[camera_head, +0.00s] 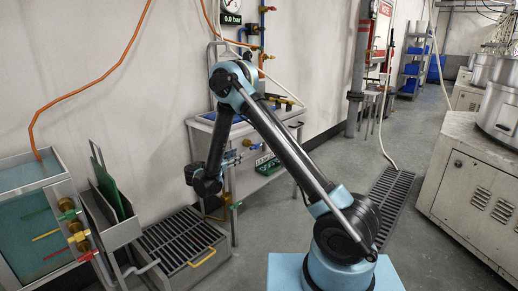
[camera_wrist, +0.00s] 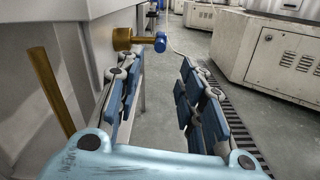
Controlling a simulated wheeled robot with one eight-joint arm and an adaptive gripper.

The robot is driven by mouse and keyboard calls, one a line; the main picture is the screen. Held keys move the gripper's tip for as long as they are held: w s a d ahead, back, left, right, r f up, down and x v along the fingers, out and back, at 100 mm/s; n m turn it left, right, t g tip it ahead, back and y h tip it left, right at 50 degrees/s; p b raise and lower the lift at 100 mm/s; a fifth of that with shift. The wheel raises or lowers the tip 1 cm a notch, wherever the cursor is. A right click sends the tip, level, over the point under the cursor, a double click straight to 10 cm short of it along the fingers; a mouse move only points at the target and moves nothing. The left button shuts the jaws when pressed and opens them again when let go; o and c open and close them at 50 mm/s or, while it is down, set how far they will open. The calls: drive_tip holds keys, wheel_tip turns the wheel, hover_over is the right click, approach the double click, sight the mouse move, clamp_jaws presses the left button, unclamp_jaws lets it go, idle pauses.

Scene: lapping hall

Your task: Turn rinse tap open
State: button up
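A brass tap (camera_wrist: 122,39) with a blue handle (camera_wrist: 160,42) sticks out of the sink's side in the wrist view, just beyond my fingertips and left of their middle. In the head view a small blue-handled tap (camera_head: 255,147) shows at the sink front, close to my gripper (camera_head: 232,158). It looks like the same tap. My gripper is open in the wrist view (camera_wrist: 163,66), its two blue-padded fingers spread with nothing between them. The tap appears apart from both fingers. Whether the tap is open cannot be told.
The sink bench (camera_head: 292,116) stands against the wall. A tank with red, yellow and green valves (camera_head: 76,226) is at left, beside a slatted floor tray (camera_head: 183,238). A grey machine cabinet (camera_head: 480,195) is at right. A floor grate (camera_head: 392,190) lies in the aisle.

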sight(259, 146)
drive_tip(key=x, duration=1.7)
drive_tip(key=shift+w+d, duration=0.1)
drive_tip(key=shift+d, duration=0.05)
